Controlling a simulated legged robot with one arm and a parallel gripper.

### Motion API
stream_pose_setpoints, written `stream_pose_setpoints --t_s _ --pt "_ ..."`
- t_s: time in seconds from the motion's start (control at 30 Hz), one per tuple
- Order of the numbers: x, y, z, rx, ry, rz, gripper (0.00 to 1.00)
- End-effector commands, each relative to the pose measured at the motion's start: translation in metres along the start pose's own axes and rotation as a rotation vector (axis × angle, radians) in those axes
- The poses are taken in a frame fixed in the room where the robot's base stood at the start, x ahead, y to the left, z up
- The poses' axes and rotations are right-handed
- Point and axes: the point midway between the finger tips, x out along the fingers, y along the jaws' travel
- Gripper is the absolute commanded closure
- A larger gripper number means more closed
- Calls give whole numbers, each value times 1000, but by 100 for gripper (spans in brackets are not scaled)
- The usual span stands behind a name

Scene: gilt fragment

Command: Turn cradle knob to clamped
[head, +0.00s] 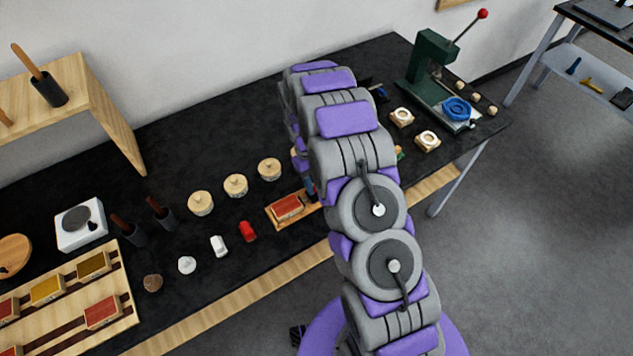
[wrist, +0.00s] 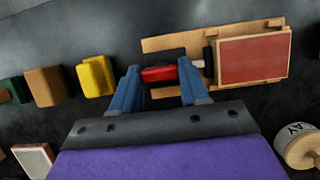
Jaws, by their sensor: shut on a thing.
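The wooden cradle (wrist: 172,42) lies in the upper middle of the wrist view and holds a red panel (wrist: 253,59). The cradle also shows in the head view (head: 273,215), left of my arm. The red cradle knob (wrist: 158,74) is at the cradle's left end, beside a small white piece and a dark block. My gripper (wrist: 159,85) has its blue fingers on either side of the knob and is shut on it. In the head view my arm hides the knob and most of the gripper.
Yellow (wrist: 95,76) and brown (wrist: 44,87) blocks stand left of my fingers in the wrist view. Lidded round jars (head: 235,186) stand behind the cradle. A red piece (head: 247,231) lies to its left. A green press (head: 432,65) stands at the far right.

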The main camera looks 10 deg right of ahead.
Motion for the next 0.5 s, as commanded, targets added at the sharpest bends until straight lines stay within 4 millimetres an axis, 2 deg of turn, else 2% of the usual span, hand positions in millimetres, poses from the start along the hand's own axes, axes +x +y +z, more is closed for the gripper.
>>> stream_pose_setpoints --t_s 0.17,0.2,0.43,0.5 --pt "-1 0 -1 1 5 1 86" --pt "-1 0 -1 1 5 1 52" --pt "0 0 1 1 2 0 30" --pt "0 0 1 1 2 0 30"
